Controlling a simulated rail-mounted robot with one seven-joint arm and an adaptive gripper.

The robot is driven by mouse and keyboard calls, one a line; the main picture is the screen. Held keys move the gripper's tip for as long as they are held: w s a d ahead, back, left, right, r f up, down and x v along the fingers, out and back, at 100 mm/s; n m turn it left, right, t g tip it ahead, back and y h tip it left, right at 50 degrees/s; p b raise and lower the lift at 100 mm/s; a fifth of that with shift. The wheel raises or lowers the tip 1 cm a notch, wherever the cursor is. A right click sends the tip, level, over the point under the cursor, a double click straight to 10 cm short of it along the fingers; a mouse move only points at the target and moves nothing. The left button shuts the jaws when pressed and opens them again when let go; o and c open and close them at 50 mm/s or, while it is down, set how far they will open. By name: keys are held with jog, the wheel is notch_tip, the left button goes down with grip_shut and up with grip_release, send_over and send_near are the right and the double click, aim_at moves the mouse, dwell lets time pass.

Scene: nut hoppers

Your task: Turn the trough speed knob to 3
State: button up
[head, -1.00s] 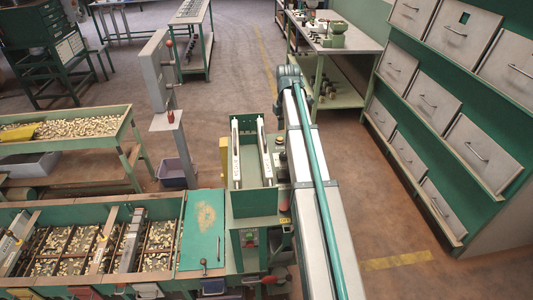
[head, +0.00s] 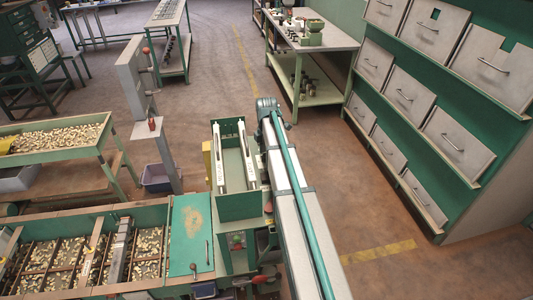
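The long green trough (head: 150,213) with nuts in its compartments runs along the lower left. A green machine frame (head: 240,207) with two upright pale rails stands at its right end. A small panel with red and green controls (head: 237,240) sits low on the front of this machine. I cannot make out which control is the trough speed knob, or its setting. My grey arm with a teal tube rises just right of the machine and covers part of its right side. My gripper is not visible.
A red-handled lever (head: 262,278) sticks out near the machine's foot. A grey post (head: 140,85) stands behind, with a purple bin (head: 160,178) beside it. A green cabinet with grey hopper fronts (head: 462,140) fills the right. The floor between arm and cabinet is clear.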

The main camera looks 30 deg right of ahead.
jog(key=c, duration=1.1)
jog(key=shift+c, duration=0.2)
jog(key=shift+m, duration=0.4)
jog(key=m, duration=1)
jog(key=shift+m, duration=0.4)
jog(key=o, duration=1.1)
